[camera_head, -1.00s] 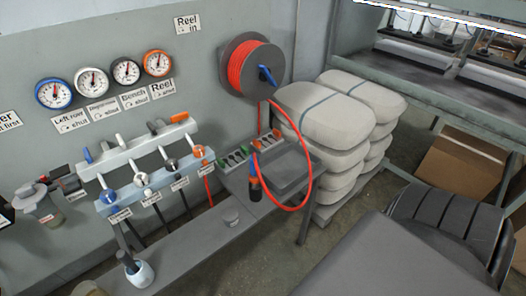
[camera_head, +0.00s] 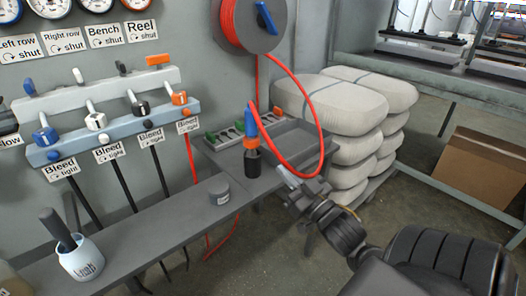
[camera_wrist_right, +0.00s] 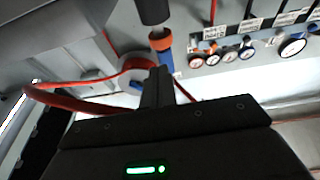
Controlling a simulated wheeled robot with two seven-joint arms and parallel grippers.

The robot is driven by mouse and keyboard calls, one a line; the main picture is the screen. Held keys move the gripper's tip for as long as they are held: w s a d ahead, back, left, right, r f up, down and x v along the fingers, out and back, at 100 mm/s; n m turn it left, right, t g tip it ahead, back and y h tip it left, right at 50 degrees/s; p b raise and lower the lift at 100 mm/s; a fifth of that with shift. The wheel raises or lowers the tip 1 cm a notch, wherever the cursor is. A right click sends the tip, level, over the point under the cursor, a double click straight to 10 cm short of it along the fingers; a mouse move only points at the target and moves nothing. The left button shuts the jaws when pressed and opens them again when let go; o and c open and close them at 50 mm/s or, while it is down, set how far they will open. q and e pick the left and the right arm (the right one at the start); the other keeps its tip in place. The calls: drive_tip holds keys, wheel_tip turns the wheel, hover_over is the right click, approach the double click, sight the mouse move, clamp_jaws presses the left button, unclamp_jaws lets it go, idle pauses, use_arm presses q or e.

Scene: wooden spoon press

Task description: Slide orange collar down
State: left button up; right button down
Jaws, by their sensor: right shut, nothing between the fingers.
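The orange collar (camera_head: 250,143) is a short ring on an upright fitting on the grey shelf. The fitting has a blue upper part (camera_head: 251,120) and a black lower body (camera_head: 252,163), with a red hose at its top. In the right wrist view, which looks upside down, the collar (camera_wrist_right: 161,42) sits between the black body (camera_wrist_right: 153,12) and the blue part. My right gripper (camera_head: 284,173) is shut and empty, to the right of the fitting and apart from it in the head view. Its fingers (camera_wrist_right: 157,85) point toward the collar. My left gripper is not in view.
The red hose (camera_head: 318,120) loops from the reel (camera_head: 279,35) close to my right gripper. A grey tray (camera_head: 290,142) lies behind the fitting. A small grey cylinder (camera_head: 219,190) and a white cup (camera_head: 80,257) stand on the shelf. Stacked pale sacks (camera_head: 350,105) are behind right.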

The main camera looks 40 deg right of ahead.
sight(255, 135)
drive_tip(key=shift+s+r+t, duration=0.15)
drive_tip(key=shift+r+t, duration=0.15)
drive_tip(key=shift+r, duration=0.55)
drive_tip(key=x, duration=0.8)
drive_tip(key=shift+w+r, duration=0.15)
drive_tip(key=shift+w, duration=0.15)
drive_tip(key=shift+w+r, duration=0.2)
drive_tip(key=shift+w, duration=0.5)
drive_tip(key=shift+f, duration=0.1)
